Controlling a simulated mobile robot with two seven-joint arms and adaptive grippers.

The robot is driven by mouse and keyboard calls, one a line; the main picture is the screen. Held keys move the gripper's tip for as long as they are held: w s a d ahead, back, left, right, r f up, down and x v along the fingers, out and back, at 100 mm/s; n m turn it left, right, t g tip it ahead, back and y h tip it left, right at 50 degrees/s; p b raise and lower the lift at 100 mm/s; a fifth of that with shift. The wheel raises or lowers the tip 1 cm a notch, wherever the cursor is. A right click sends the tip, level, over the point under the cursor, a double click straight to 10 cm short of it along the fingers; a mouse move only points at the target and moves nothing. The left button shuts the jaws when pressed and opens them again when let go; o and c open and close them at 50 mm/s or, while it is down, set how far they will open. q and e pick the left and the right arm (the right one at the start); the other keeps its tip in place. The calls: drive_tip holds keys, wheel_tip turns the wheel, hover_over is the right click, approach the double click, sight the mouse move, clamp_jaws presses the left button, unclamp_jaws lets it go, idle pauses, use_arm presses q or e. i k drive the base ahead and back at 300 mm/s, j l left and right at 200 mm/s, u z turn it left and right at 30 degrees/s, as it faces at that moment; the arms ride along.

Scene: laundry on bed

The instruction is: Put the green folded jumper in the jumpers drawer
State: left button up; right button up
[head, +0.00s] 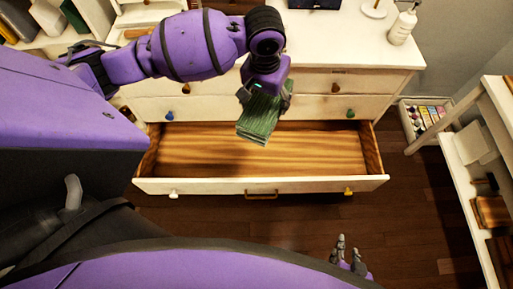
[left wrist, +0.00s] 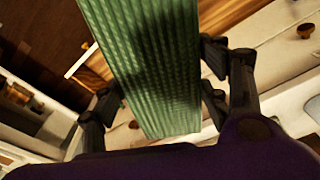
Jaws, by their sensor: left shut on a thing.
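The green folded jumper (head: 259,119) hangs from my left gripper (head: 265,92), tilted, above the open drawer. In the left wrist view the jumper (left wrist: 150,60) lies between the dark fingers of my left gripper (left wrist: 160,95), which is shut on it. The open drawer (head: 262,186) is pulled out of the white dresser, and its wooden floor looks bare and empty. The jumper is over the drawer's back part near the dresser front. My right gripper (head: 347,256) shows at the bottom, low in front of the drawer, and its finger state is unclear.
The white dresser (head: 375,52) has closed drawers above the open one and a bottle (head: 402,25) on top. A shelf unit (head: 470,165) stands at the right. A box of small colourful items (head: 424,115) sits beside the dresser. Dark wooden floor lies in front of the drawer.

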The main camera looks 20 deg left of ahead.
sight(261, 167)
drive_tip(key=k+j+z, duration=0.1)
drive_tip(key=j, duration=0.3)
drive_tip(key=j+z, duration=0.1)
drive_tip(key=j, duration=0.25)
drive_tip(key=k+j, duration=0.15)
drive_tip(key=j, duration=0.25)
drive_tip(key=k+j+z, duration=0.15)
drive_tip(key=j, duration=0.2)
